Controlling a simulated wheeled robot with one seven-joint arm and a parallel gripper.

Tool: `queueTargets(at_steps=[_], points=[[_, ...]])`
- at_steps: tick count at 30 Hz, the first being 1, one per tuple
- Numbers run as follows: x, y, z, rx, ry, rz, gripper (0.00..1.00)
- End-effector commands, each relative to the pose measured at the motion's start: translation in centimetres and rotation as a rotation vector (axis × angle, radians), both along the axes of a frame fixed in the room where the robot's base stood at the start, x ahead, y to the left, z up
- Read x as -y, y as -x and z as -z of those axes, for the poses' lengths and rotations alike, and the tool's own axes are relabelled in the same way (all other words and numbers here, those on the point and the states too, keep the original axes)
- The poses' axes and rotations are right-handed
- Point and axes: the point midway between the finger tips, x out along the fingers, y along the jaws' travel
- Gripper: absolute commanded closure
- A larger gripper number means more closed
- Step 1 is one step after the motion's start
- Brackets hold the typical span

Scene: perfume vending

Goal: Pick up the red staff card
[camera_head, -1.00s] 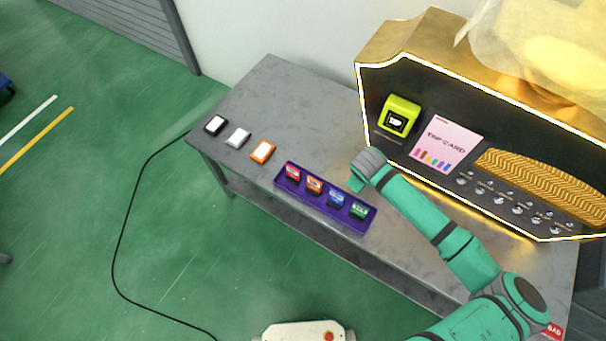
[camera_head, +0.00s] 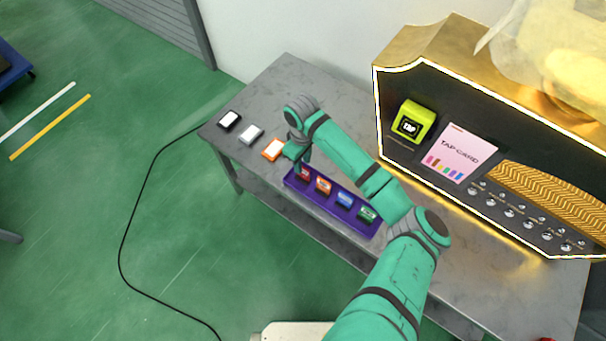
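The red staff card (camera_head: 303,174) stands in the left end slot of the purple holder (camera_head: 333,208) on the grey table. It is partly covered by my gripper and its shadowed area. The orange card (camera_head: 323,185), blue card (camera_head: 345,199) and green card (camera_head: 368,214) stand in the same holder to its right. My gripper (camera_head: 299,155) points down just above or at the red card. The fingers are small and partly hidden by the wrist, so I cannot tell whether they are open or touch the card.
A black-framed item (camera_head: 229,120), a silver one (camera_head: 250,134) and an orange one (camera_head: 273,149) lie left of the holder. The gold-edged vending machine (camera_head: 420,75) stands at the back right with a yellow-green TAP reader (camera_head: 412,122) and a pink sign (camera_head: 461,153).

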Motion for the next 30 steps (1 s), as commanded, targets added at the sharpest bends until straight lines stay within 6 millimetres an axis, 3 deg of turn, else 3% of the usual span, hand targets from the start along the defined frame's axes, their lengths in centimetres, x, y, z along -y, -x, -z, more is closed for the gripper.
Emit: queueTargets(at_steps=[3, 11, 21, 28, 29, 30], points=[[0.0, 0.1, 1.9, -0.002, -0.002, 0.001, 0.72], [0.1, 0.0, 3.7, 0.000, -0.001, 0.001, 0.72], [0.2, 0.0, 8.0, 0.001, -0.001, 0.001, 0.72], [0.2, -0.1, 8.2, 0.002, 0.000, 0.000, 0.72], [0.2, -0.1, 8.2, 0.001, 0.000, 0.000, 0.74], [0.2, -0.1, 8.2, 0.001, 0.000, 0.000, 0.84]])
